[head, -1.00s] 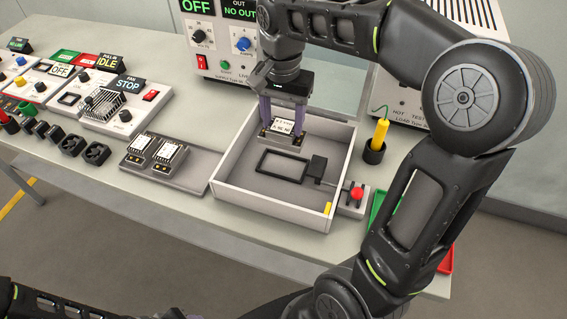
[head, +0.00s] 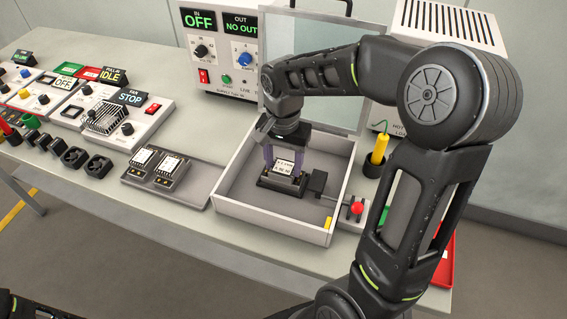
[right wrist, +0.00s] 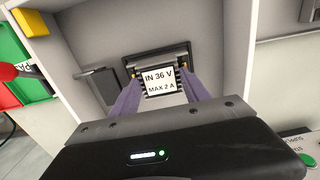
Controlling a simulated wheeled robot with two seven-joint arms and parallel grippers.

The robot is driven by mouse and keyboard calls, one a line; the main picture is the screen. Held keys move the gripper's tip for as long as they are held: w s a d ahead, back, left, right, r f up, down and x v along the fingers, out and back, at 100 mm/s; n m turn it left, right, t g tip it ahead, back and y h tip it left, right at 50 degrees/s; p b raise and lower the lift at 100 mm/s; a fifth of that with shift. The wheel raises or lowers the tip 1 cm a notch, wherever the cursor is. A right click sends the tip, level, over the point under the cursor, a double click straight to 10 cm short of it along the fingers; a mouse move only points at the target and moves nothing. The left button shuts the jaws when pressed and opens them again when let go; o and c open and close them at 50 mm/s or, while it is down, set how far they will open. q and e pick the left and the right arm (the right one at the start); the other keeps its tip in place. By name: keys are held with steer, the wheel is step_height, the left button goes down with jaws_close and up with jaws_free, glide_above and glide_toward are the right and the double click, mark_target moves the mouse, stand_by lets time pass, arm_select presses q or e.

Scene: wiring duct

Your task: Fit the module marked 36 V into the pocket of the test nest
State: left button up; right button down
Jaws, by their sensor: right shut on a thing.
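The module marked 36 V (head: 284,166) has a white label that reads "IN 36 V MAX 2 A" in the right wrist view (right wrist: 159,83). My right gripper (head: 287,160) is shut on it, one purple finger on each side. The module is at the black pocket frame (head: 270,187) inside the white-walled test nest (head: 232,199). The frame also shows behind it in the right wrist view (right wrist: 153,57). I cannot tell how deep the module sits, since module and fingers hide much of the pocket. My left gripper is out of the head view.
A black block (head: 318,181) on a rod to a red knob (head: 357,208) stands right of the pocket. A clear raised lid (head: 335,118) is behind. A grey tray (head: 192,184) with two modules lies left.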

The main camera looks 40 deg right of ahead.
mark_target(283, 167)
steer(key=shift+f, duration=0.35)
steer(key=shift+f, duration=0.15)
steer(key=c, duration=0.5)
jaws_free()
step_height(283, 167, up, 12)
steer(key=shift+r, duration=0.15)
stand_by(0.8)
